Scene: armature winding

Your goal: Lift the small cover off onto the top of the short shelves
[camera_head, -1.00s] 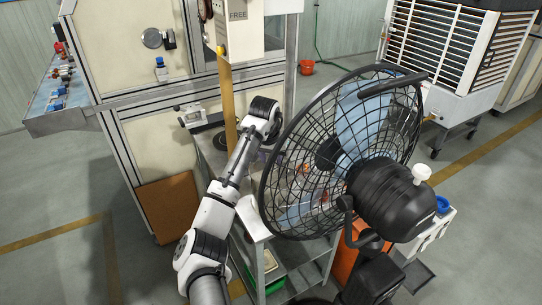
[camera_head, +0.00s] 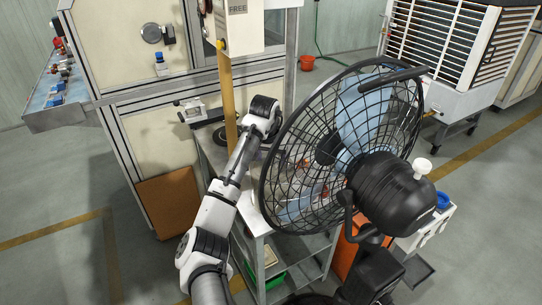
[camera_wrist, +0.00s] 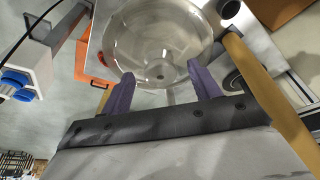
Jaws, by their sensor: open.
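A clear, round, bowl-like cover (camera_wrist: 158,32) fills the upper middle of the wrist view. My gripper (camera_wrist: 160,74) is open, with its two purple fingers spread at the near edge of the cover. I cannot tell whether either finger touches it. Nothing is gripped. In the head view the short grey metal shelves (camera_head: 301,258) stand below my arm, and the fan hides much of their top. My gripper and the cover are hidden behind the fan in that view.
A large black caged fan (camera_head: 330,150) stands close in front, right of my arm. A yellow post (camera_head: 227,100) rises left of my wrist. A machine cabinet (camera_head: 165,130) stands behind. A white slatted cooler (camera_head: 440,60) stands at the right. Floor is clear at lower left.

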